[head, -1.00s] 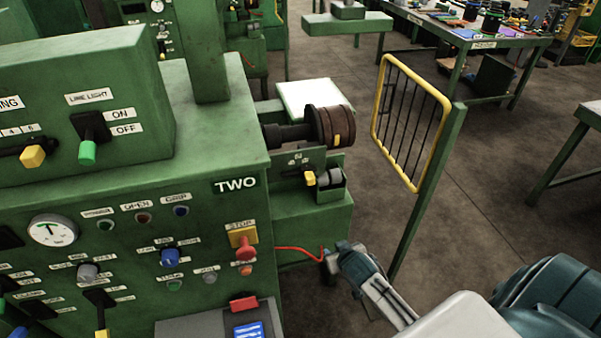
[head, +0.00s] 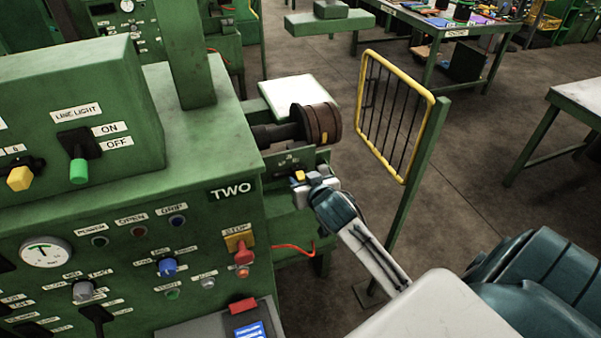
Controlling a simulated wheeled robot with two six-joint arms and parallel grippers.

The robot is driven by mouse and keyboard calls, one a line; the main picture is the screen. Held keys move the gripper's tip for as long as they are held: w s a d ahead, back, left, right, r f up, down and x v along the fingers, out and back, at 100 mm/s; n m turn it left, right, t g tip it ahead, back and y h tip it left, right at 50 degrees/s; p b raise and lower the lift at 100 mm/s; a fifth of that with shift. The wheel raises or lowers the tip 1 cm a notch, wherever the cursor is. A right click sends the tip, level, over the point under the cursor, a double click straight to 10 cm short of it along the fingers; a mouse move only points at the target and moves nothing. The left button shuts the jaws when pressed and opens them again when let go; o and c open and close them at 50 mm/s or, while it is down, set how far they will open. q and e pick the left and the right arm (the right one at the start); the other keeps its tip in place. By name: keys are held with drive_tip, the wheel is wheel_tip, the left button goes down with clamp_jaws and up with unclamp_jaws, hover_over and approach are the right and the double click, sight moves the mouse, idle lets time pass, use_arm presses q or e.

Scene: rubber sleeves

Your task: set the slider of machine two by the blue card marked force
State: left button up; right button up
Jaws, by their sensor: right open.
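Machine two (head: 120,210) is the green cabinet on the left with the TWO plate. A bracket with small marks and a yellow knob (head: 298,176) sits on its right side, below the brown roller (head: 318,123). I cannot tell whether this or the yellow knob (head: 20,178) on the upper left box is the slider. A blue card (head: 248,331) shows at the bottom edge on a grey surface; its print is unreadable. My right gripper (head: 311,179) is open, right beside the bracket's yellow knob; contact cannot be told. My left gripper is out of view.
A red stop button (head: 243,255) and a red cable (head: 290,248) are near the cabinet's right edge. The floor beyond the guard is open, with tables further off.

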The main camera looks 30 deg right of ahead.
sight(302, 178)
drive_tip(key=shift+x, duration=1.65)
clamp_jaws()
drive_tip(key=shift+w+a+p, duration=0.25)
drive_tip(key=shift+a, duration=0.8)
drive_tip(key=shift+w+a+p, duration=0.2)
drive_tip(key=shift+a, duration=0.85)
drive_tip(key=shift+d, duration=0.1)
drive_tip(key=shift+c, duration=1.2)
unclamp_jaws()
drive_tip(key=shift+o, duration=1.2)
drive_tip(key=shift+a, duration=0.25)
